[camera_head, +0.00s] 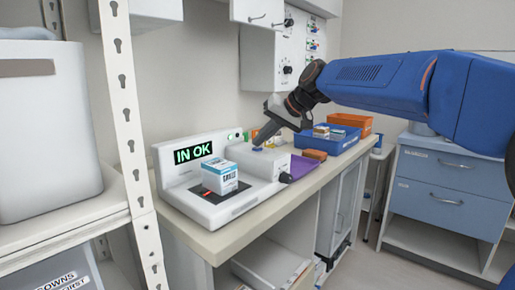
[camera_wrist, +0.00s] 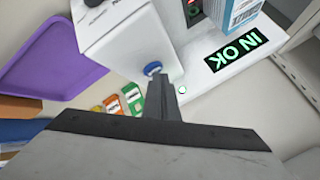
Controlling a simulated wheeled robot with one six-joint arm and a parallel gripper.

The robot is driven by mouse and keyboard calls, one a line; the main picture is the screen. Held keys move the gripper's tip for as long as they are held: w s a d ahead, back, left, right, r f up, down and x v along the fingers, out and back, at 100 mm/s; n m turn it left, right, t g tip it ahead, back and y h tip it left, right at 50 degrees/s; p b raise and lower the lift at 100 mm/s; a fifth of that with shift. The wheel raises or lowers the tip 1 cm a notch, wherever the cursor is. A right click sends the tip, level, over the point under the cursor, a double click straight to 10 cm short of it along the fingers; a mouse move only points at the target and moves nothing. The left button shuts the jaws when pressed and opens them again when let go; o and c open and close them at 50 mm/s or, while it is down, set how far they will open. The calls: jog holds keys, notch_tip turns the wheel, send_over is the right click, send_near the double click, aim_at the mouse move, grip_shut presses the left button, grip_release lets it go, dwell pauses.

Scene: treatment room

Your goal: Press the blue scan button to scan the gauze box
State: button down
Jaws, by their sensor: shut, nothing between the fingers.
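The gauze box (camera_head: 220,178), white and blue, stands upright on the dark scan plate of the white scanner (camera_head: 235,208). A red light shows on the plate in front of it. The scanner's display (camera_head: 193,153) reads "IN OK" in green. The blue scan button (camera_wrist: 152,68) is on top of the white block at the scanner's right. My gripper (camera_head: 261,144) is shut and empty, pointing down with its tips right at the button. In the wrist view, the fingers (camera_wrist: 161,80) partly cover the button's edge; I cannot tell whether they touch it.
A purple tray (camera_wrist: 55,60) lies beside the scanner. Behind it on the counter are a blue bin (camera_head: 340,143), an orange bin (camera_head: 350,122) and small orange and green packets (camera_wrist: 131,97). A white metal rack (camera_head: 122,95) stands at the left.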

aim_at(261, 149)
jog(key=shift+r, duration=0.8)
jog(key=shift+r, duration=0.1)
jog(key=shift+r, duration=2.45)
